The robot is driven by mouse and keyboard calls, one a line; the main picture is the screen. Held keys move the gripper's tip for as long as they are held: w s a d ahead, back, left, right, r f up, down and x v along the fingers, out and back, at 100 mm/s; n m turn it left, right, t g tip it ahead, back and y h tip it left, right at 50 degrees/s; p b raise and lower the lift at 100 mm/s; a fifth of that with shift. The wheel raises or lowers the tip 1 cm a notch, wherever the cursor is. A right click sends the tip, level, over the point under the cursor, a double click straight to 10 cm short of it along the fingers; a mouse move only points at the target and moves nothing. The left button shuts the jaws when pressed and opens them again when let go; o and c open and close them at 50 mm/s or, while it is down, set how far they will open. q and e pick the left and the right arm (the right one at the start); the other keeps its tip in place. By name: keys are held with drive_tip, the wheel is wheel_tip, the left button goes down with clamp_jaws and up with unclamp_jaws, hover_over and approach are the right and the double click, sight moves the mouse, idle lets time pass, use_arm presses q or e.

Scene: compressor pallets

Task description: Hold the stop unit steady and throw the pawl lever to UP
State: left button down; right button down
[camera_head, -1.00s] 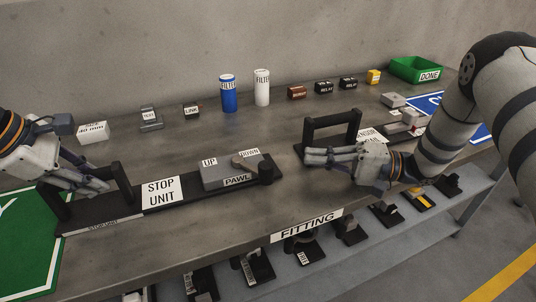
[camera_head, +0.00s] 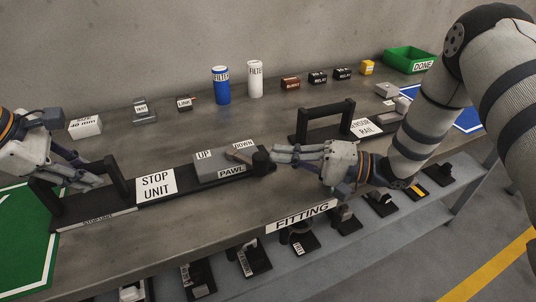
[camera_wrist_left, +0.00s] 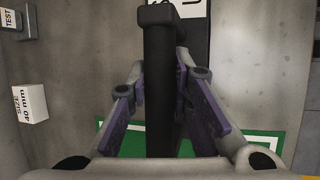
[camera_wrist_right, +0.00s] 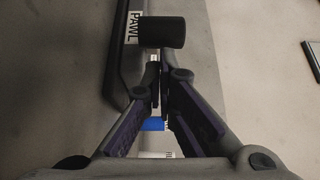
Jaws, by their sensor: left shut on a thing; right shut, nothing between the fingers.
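The stop unit (camera_head: 156,185) is a long dark base with a white label and a black bar handle (camera_head: 117,180) at its left end. My left gripper (camera_head: 98,178) is shut on that handle, which stands between its fingers in the left wrist view (camera_wrist_left: 160,80). At the right end is the grey pawl box (camera_head: 212,171), marked UP on its left and DOWN on its right. The pawl lever's black knob (camera_head: 261,160) is at the right, on the DOWN side. My right gripper (camera_head: 274,158) is shut and empty, fingertips close beside the knob (camera_wrist_right: 162,32); contact is unclear.
A black-handled sensor rail (camera_head: 367,128) stands behind my right gripper. Blue and white filters (camera_head: 221,86) and small boxes line the back of the bench. A green DONE bin (camera_head: 408,58) is at the far right. A lower shelf (camera_head: 360,225) holds several fittings.

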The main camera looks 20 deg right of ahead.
drive_tip(key=shift+s+a+f+m+t+h, duration=0.15)
drive_tip(key=shift+s+m+t+h, duration=0.05)
drive_tip(key=shift+m+t+h, duration=0.35)
drive_tip(key=shift+t, duration=0.35)
drive_tip(key=shift+s+a+m+h, duration=0.1)
drive_tip(key=shift+s+m+h, duration=0.05)
drive_tip(key=shift+m+h, duration=0.1)
drive_tip(key=shift+s+a+m+t+h, duration=0.3)
drive_tip(key=shift+s+m+t+h, duration=0.05)
drive_tip(key=shift+m+t+h, duration=0.05)
drive_tip(key=shift+s+a+f, duration=0.1)
drive_tip(key=shift+s+a, duration=0.5)
drive_tip(key=shift+a, duration=0.05)
drive_tip(key=shift+s+a, duration=0.35)
drive_tip(key=shift+a, duration=0.2)
drive_tip(key=shift+s+a, duration=0.3)
drive_tip(key=shift+a, duration=0.25)
drive_tip(key=shift+s+a, duration=0.15)
drive_tip(key=shift+a, duration=0.45)
drive_tip(key=shift+s+a, duration=0.15)
drive_tip(key=shift+a, duration=2)
